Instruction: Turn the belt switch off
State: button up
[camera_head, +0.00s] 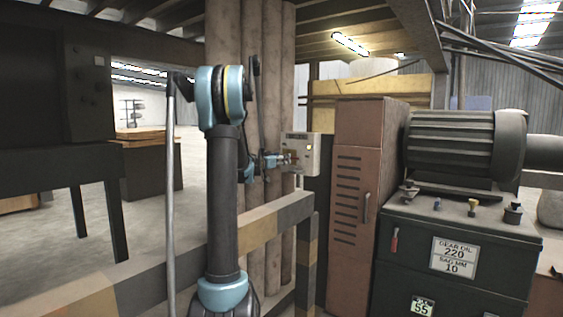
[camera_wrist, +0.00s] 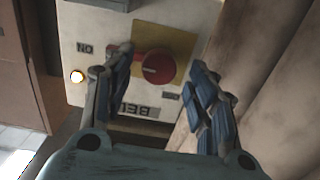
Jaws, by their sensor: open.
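The belt switch is a round red knob (camera_wrist: 158,66) on a yellow square plate, set on a pale control box (camera_wrist: 84,25). The wrist view shows the box turned, with "ON" and "BELT" lettering and a lit lamp (camera_wrist: 77,77). My gripper (camera_wrist: 160,70) is open, with its two blue-padded fingers on either side of the knob. The left fingertip is close to the knob's edge; I cannot tell whether it touches. The right finger is apart from it. In the head view the box (camera_head: 300,153) is mounted by the pillars, and my gripper (camera_head: 284,160) is at its face.
A rusty red cabinet (camera_head: 355,170) and a dark green motor unit (camera_head: 460,150) stand to the right. Open floor shows at the left.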

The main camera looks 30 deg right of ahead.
jog(key=shift+x, duration=0.85)
jog(key=c, duration=1.1)
